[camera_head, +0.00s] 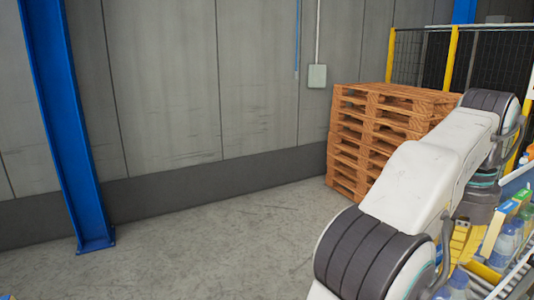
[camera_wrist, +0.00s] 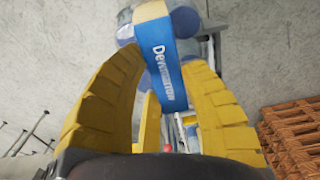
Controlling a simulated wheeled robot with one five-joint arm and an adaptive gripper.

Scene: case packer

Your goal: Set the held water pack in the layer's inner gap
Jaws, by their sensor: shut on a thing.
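My gripper (camera_wrist: 163,66) has its yellow fingers on both sides of a water pack (camera_wrist: 158,34) in the wrist view. The pack shows a blue band with white lettering and an orange-tan end, with bluish rounded bottles beside the band. The fingers are shut on it. In the head view my gripper (camera_head: 461,240) shows only as yellow pieces at the lower right, partly behind my arm. Bottles with blue caps and colored labels (camera_head: 508,238) stand close by it at the right edge. The layer's inner gap cannot be made out in either view.
A stack of wooden pallets (camera_head: 365,130) stands behind my arm and shows at the right of the wrist view (camera_wrist: 295,135). A blue column (camera_head: 65,120) stands at left against the grey wall. A yellow-posted fence (camera_head: 450,58) is at back right.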

